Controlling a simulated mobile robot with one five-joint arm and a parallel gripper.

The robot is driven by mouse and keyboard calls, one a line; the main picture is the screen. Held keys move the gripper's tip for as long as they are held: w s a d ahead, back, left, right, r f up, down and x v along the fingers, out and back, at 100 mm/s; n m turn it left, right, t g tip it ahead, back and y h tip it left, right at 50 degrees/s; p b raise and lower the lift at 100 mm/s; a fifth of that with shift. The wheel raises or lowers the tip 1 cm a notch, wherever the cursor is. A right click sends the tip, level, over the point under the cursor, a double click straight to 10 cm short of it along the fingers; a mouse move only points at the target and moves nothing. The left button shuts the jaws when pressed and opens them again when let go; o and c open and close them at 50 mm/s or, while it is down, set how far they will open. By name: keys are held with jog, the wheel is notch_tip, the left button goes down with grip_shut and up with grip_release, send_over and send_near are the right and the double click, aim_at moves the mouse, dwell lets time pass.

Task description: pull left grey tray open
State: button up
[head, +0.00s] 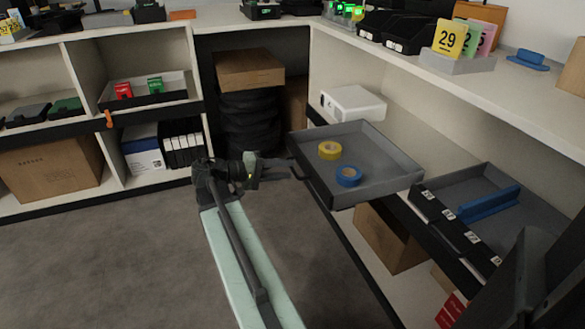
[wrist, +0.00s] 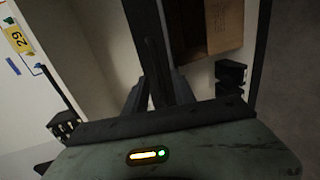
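The left grey tray (head: 385,182) sticks far out of the right-hand shelf unit over the floor. A yellow tape roll (head: 329,150) and a blue tape roll (head: 348,176) lie in it. My gripper (head: 298,168) is at the tray's front left side, its fingers against the front edge. In the wrist view, my gripper's dark fingers (wrist: 160,92) stand on either side of a dark upright bar that looks like the tray's front, and seem closed on it. The exact contact is dark and partly hidden.
A second grey tray (head: 460,192) with a blue part sits to the right. A white box (head: 352,103) stands on the shelf behind the left tray. A cardboard box (head: 388,238) is below. The carpet floor (head: 110,255) left of my arm is clear.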

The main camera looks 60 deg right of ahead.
jog(key=shift+v, duration=2.15)
jog(key=w+a+r+n+t+p, duration=0.3)
jog(key=w+a+p, duration=0.35)
jog(key=a, duration=0.35)
jog(key=w+a+f+n+t+y+p, duration=0.15)
jog(key=a+f+y, duration=0.25)
jog(key=a, duration=0.8)
jog(key=w+a+f+n+t+y+p, duration=0.1)
jog(key=w+a+f+t+y, duration=0.3)
jog(key=a, duration=0.7)
jog(key=w+a+f+n+t+y+p, duration=0.15)
jog(key=a+f+y, duration=0.3)
jog(key=a, duration=0.75)
notch_tip(320, 180, up, 39)
jog(key=p, duration=3.8)
jog(key=shift+d+g, duration=0.2)
jog(key=shift+g, duration=0.2)
